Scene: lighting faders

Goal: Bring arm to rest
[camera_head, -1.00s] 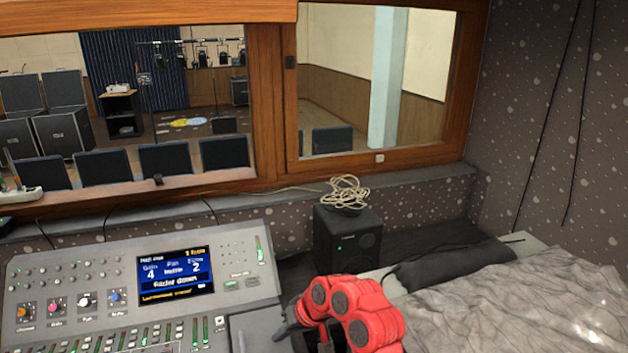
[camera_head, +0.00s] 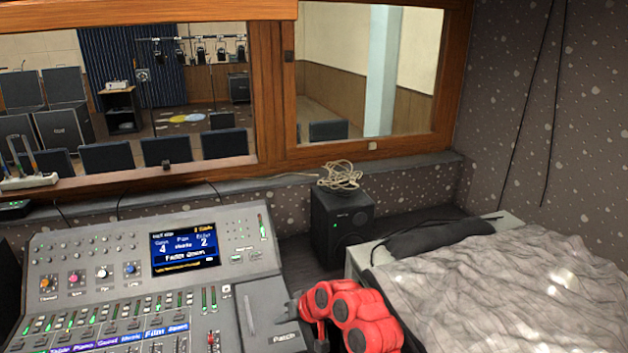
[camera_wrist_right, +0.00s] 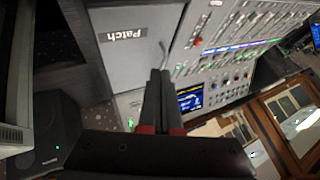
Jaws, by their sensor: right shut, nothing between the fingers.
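My right arm shows as red links at the bottom centre of the head view. Its gripper (camera_wrist_right: 157,100) shows in the right wrist view with both dark fingers together, shut and empty. It is in front of the grey panel marked Patch (camera_wrist_right: 125,45), beside the mixing desk; in the head view the arm partly covers that panel (camera_head: 262,310). The mixing desk (camera_head: 120,285) has a lit blue screen (camera_head: 185,248), knobs and faders. It also shows in the right wrist view (camera_wrist_right: 228,75). My left gripper is not in view.
A black speaker (camera_head: 341,228) with a coiled cable (camera_head: 340,176) on top stands behind the arm. A table under a crumpled grey cover (camera_head: 500,295) is at the right. A wooden-framed window (camera_head: 270,90) fills the back wall.

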